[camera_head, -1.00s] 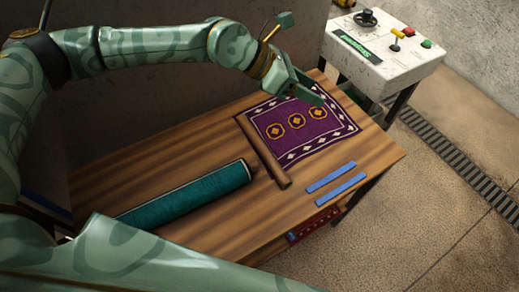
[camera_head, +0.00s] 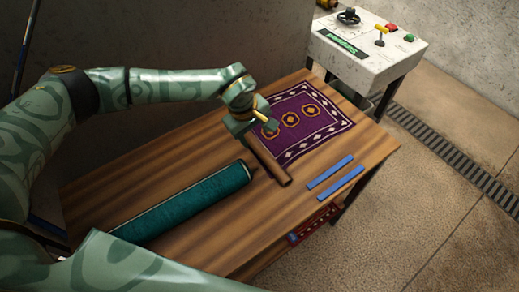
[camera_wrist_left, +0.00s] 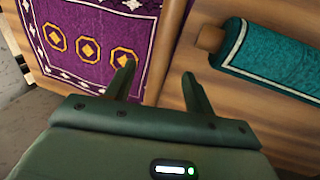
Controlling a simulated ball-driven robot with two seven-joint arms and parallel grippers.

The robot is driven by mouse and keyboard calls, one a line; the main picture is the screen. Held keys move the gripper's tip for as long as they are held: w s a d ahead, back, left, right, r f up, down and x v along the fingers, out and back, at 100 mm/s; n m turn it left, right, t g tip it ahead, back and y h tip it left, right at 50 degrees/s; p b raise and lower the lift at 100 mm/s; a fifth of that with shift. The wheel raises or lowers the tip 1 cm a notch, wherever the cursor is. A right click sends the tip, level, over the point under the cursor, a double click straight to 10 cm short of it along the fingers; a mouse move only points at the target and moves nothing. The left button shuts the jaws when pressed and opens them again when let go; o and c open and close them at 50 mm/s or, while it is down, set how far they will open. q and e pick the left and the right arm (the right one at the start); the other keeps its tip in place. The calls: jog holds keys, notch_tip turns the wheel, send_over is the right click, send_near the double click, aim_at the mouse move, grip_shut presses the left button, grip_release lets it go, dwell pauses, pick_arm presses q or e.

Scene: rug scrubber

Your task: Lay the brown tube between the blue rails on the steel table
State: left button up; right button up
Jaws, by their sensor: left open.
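The brown tube (camera_head: 268,161) lies on the wood-look table (camera_head: 215,215), along the near-left edge of a purple rug. Two blue rails, the far one (camera_head: 330,171) and the near one (camera_head: 340,183), lie parallel, to the right of the tube's near end. My left gripper (camera_head: 251,122) is open over the tube's far end, which it partly hides. In the left wrist view, the open fingers (camera_wrist_left: 158,73) straddle the line of the tube (camera_wrist_left: 166,48); I cannot tell whether they touch it.
The purple rug (camera_head: 301,119) lies flat at the far end. A teal roll (camera_head: 180,205) lies on the table's left part. A white control box (camera_head: 370,45) stands beyond the table. Bare tabletop surrounds the rails.

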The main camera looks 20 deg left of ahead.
aim_at(258, 146)
pick_arm(q)
jog(key=x, duration=0.2)
jog(key=shift+f, duration=0.3)
jog(key=b+x, duration=0.2)
jog(key=x, duration=0.2)
jog(key=shift+w+a+f, duration=0.1)
jog(key=shift+f, duration=0.15)
pick_arm(e)
jog(key=shift+s+a+f, duration=0.2)
jog(key=shift+f, duration=0.3)
jog(key=shift+s+a+f, duration=0.15)
jog(key=shift+f, duration=0.35)
pick_arm(q)
jog(key=shift+c, duration=0.8)
jog(key=c, duration=1)
pick_arm(e)
jog(key=shift+d, duration=0.25)
pick_arm(q)
jog(key=shift+r, duration=0.1)
